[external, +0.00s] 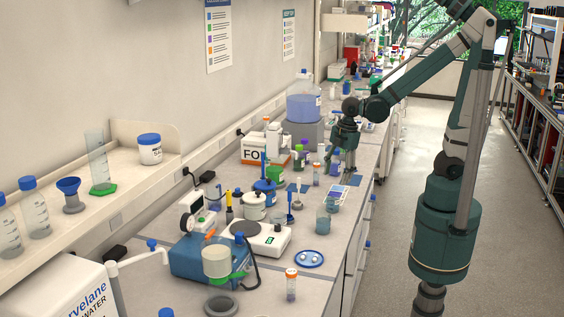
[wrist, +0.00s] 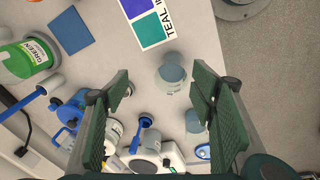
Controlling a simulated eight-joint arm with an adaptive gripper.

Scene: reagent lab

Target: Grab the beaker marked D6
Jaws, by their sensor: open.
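Two clear glass beakers with bluish contents stand near the bench's front edge. In the external view one beaker (external: 323,223) is nearer the camera and the other (external: 334,202) is just behind it. In the wrist view one beaker (wrist: 172,76) shows between my open fingers, and another (wrist: 196,122) is lower, partly hidden by the right finger. I cannot read a D6 mark on either. My gripper (external: 346,168) is open and empty above the bench, farther along it than the beakers. It also shows in the wrist view (wrist: 163,88).
A colour card with TEAL lettering (wrist: 150,22) and a dark blue square (wrist: 70,30) lie on the bench. A green-labelled container (wrist: 25,57) is at the left. A white balance (external: 257,240) and a blue oval dish (external: 309,258) stand nearer the external camera. The aisle is clear.

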